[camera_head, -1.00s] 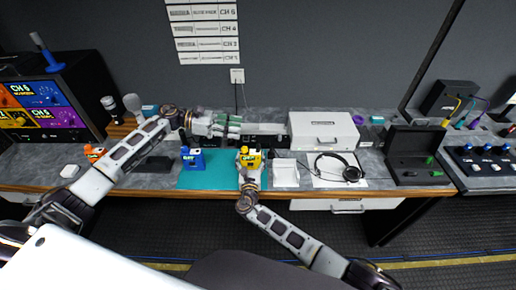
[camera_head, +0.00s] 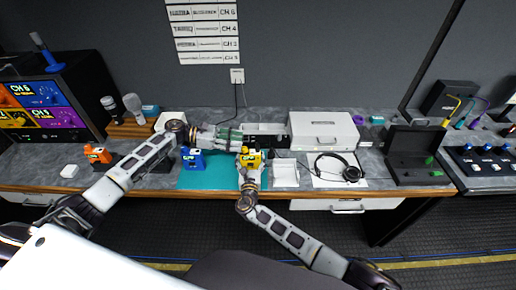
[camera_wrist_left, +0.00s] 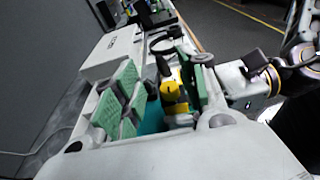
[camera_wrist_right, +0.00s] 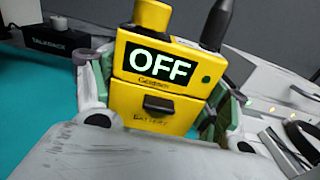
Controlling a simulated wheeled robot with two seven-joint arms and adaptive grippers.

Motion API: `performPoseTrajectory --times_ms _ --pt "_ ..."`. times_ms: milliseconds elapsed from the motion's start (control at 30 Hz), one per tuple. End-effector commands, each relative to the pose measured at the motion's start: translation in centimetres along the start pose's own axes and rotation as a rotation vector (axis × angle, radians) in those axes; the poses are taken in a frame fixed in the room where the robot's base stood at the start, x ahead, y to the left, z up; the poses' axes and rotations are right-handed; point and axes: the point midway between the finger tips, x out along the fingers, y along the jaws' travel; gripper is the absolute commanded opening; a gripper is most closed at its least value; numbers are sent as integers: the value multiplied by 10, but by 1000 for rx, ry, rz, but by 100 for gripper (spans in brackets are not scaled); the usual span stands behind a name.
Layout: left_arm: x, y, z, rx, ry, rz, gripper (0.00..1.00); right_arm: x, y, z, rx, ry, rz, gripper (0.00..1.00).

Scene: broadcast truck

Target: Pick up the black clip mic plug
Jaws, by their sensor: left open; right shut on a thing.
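The yellow pack (camera_head: 250,159) stands upright in my right gripper (camera_head: 249,166), at the right edge of the teal mat (camera_head: 221,180). In the right wrist view the yellow pack (camera_wrist_right: 160,90) shows "OFF", with my right fingers shut on its sides. A black tapered piece (camera_wrist_right: 218,22) stands at its top right; I cannot tell whether it is the clip mic plug or an aerial. My left gripper (camera_head: 237,134) is open, just behind and left of the pack. In the left wrist view a black piece (camera_wrist_left: 163,66) shows between its green pads, beside the yellow pack (camera_wrist_left: 172,92).
A blue pack (camera_head: 193,159) stands on the mat's left; an orange pack (camera_head: 97,154) is farther left. A white case (camera_head: 323,131) stands behind right. A small white tray (camera_head: 286,174) and a headset (camera_head: 345,170) lie right of the pack. An open black case (camera_head: 412,165) is farther right.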

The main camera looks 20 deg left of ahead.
Motion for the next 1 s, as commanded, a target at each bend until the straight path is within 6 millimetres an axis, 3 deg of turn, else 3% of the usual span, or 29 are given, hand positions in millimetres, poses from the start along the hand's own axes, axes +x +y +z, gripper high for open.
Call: performPoseTrajectory --times_ms 100,267,733,1000 --pt "3 0 -14 -2 0 -1 42 0 0 0 0 0 0 45" --pt "14 0 -11 1 -1 0 42 0 0 0 0 0 0 45" --pt "19 0 -11 0 -1 -1 42 0 0 0 0 0 0 45" --pt "46 0 -11 0 -3 -2 42 0 0 0 0 0 0 45"
